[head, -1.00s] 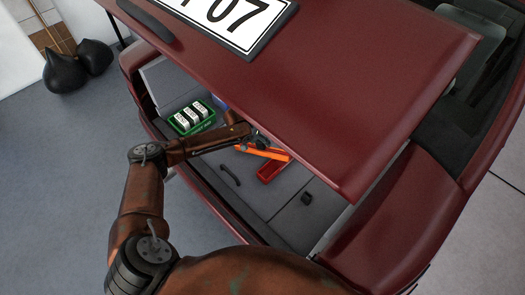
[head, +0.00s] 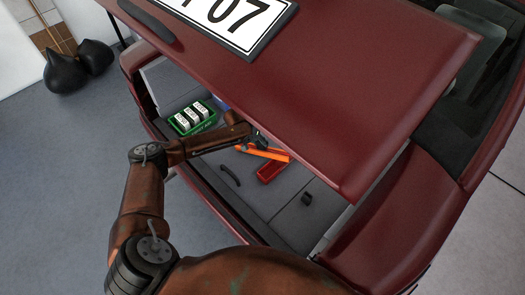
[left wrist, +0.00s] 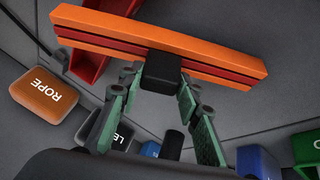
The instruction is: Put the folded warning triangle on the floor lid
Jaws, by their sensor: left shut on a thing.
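The folded warning triangle (head: 268,154) is a long orange bar with a red stripe. In the left wrist view the triangle (left wrist: 215,65) lies across the top, with a black block at its middle. My left gripper (head: 254,141) is inside the car boot, shut on the triangle at this block. The fingers (left wrist: 160,78) show on both sides of the block. The floor lid (head: 255,190) appears to be the grey boot floor panel with a dark handle (head: 230,176). The triangle is over the boot floor; its height above it is hard to tell. My right gripper is not in view.
A red tray (head: 267,175) lies beside and partly under the triangle. A green crate (head: 183,124) with white-labelled items stands at the boot's left. The raised dark red tailgate (head: 330,90) overhangs the boot. An orange ROPE box (left wrist: 48,92) shows in the wrist view.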

